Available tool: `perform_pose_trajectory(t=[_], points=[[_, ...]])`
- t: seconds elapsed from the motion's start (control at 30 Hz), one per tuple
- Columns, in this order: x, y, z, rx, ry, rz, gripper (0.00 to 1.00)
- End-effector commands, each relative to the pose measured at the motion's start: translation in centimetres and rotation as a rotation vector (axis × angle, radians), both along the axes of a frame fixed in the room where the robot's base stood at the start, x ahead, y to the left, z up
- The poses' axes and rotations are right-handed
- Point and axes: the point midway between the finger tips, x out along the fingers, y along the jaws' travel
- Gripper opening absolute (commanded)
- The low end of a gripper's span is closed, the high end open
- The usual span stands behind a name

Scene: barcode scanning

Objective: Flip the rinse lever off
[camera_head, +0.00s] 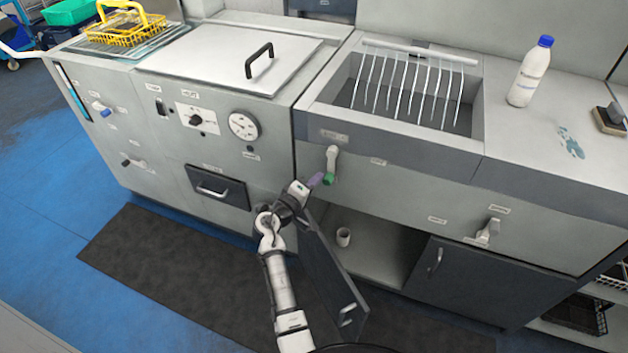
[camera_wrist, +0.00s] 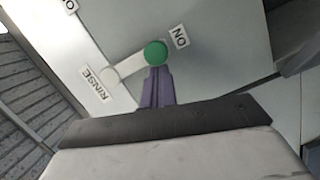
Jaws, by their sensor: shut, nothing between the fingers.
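The rinse lever (camera_head: 331,160) is a pale lever with a green knob on the front panel below the sink. In the head view its knob hangs at the bottom. In the wrist view the lever arm (camera_wrist: 131,66) runs from beside the RINSE label (camera_wrist: 98,83) to the green knob (camera_wrist: 156,53), which lies close to the ON label (camera_wrist: 180,37). My gripper (camera_head: 316,180) is shut and empty just left of the knob in the head view. Its purple fingers (camera_wrist: 157,86) reach up to the knob in the wrist view; I cannot tell whether they touch it.
Another lever (camera_head: 488,233) is on the right panel. A dish rack (camera_head: 410,88) sits in the sink, and a bottle (camera_head: 527,75) stands on the counter.

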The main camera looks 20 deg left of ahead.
Motion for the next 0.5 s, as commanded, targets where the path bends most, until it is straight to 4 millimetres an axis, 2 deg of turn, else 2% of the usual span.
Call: perform_pose_trajectory(t=[0.5], points=[[-0.02,-0.83,-0.34,-0.097,0.003,-0.002,0.00]])
